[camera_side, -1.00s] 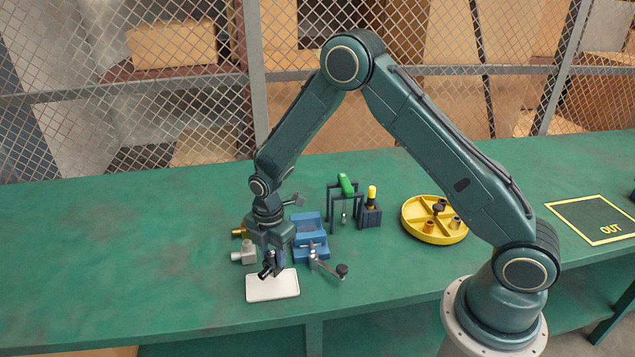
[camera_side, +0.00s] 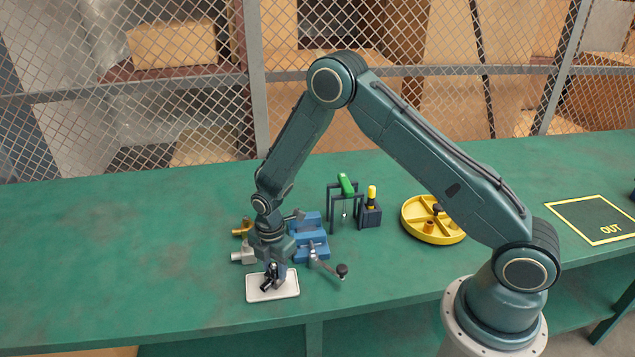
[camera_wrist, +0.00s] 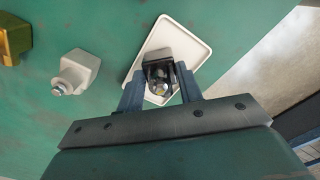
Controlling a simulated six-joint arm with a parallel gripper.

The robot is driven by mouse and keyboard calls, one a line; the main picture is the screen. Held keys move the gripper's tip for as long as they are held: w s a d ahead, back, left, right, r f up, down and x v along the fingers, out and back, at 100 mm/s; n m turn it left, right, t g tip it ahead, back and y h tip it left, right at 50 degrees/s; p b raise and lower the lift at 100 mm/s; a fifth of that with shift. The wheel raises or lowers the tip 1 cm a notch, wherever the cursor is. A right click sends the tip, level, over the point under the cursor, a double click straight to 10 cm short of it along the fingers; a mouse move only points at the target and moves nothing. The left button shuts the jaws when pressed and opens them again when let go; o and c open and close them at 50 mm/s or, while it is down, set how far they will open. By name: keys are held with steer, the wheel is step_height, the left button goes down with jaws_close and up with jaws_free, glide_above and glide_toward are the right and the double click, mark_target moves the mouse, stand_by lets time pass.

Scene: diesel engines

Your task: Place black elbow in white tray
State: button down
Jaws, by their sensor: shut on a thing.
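The white tray (camera_side: 288,290) lies flat on the green bench near its front edge. It also shows in the wrist view (camera_wrist: 181,35). The black elbow (camera_side: 266,284) is between my gripper's fingers, over the tray. In the wrist view the elbow (camera_wrist: 158,68) sits between the two blue-grey fingertips, with the tray behind it. My gripper (camera_side: 273,272) points down and is shut on the elbow. I cannot tell whether the elbow touches the tray floor.
A white-grey fitting (camera_side: 243,253) and a brass fitting (camera_side: 241,228) stand left of my gripper. A blue vise (camera_side: 311,245) with a handle (camera_side: 328,266) is close on the right. Farther right are a tool stand (camera_side: 345,200) and a yellow divided tray (camera_side: 430,232). The bench's left side is clear.

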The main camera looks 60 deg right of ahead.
steer(key=c, duration=0.9)
jaws_free()
steer(key=shift+r, duration=0.15)
step_height(320, 180, up, 12)
